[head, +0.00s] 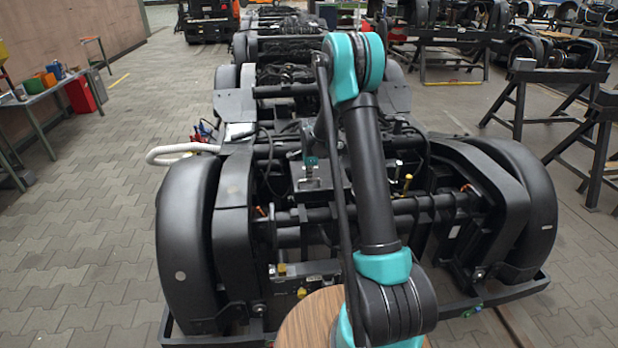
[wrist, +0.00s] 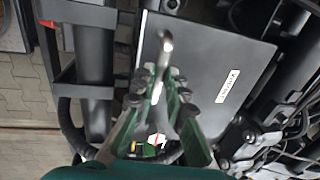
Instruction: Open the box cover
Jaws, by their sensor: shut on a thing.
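The box cover (wrist: 205,52) is a flat dark grey panel with a white printed label (wrist: 228,86) on its right side in the wrist view. A shiny metal handle (wrist: 166,43) stands out near its upper left part. My gripper (wrist: 160,78) has its green, dark-tipped fingers closed together on this handle. In the head view the grey box (head: 313,178) sits in the middle of the nearest bogie, partly behind my arm. My gripper (head: 310,163) shows only as a small teal part above it. I cannot tell whether the cover is raised.
Dark bogie tubes (head: 430,203) and cables surround the box. Rounded black wheel covers (head: 187,240) stand on both sides. A white hose (head: 178,150) sticks out at left. A workbench (head: 42,92) stands farther left, with clear paved floor between.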

